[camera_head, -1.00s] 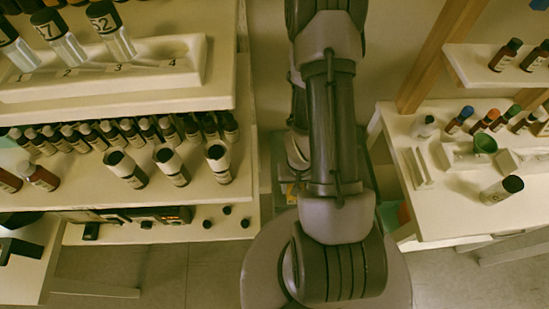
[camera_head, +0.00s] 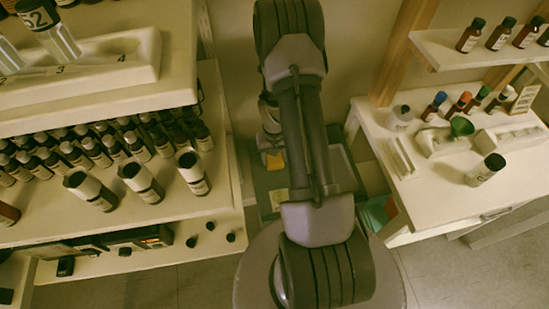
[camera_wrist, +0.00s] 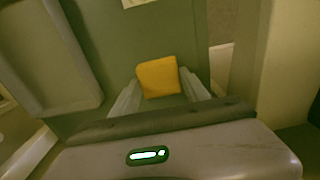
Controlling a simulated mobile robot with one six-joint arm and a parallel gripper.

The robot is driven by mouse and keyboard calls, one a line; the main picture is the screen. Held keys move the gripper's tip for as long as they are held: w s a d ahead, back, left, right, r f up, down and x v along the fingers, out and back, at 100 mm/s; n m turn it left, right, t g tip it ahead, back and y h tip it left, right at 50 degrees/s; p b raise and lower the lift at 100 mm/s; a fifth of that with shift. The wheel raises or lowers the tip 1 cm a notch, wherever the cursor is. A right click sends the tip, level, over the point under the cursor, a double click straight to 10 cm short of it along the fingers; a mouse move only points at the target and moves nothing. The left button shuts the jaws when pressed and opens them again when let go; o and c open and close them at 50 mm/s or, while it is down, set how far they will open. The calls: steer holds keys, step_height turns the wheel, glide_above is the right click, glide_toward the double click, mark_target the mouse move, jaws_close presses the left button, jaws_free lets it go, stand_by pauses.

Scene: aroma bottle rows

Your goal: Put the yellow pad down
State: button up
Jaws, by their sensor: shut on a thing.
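The yellow pad (camera_wrist: 159,77) is a small orange-yellow square in the middle of the wrist view. My gripper (camera_wrist: 161,92) is shut on it, with one pale finger at each side. Below it is a grey-green surface (camera_wrist: 105,25); its distance from the pad is hard to judge. In the head view the pad (camera_head: 275,161) shows as a small orange patch left of my arm. My arm hides much of the gripper there.
A shelf with rows of dark bottles (camera_head: 110,150) stands at the left. A white table (camera_head: 440,185) with bottles, a green funnel (camera_head: 461,127) and a white-labelled jar (camera_head: 485,170) is at the right. The grey-green surface lies low between them, with a pale yellow patch (camera_head: 279,198).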

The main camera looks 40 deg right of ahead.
mark_target(274, 159)
steer(key=shift+f, duration=0.15)
steer(key=o, duration=1.2)
step_height(274, 159, up, 12)
steer(key=p, duration=0.5)
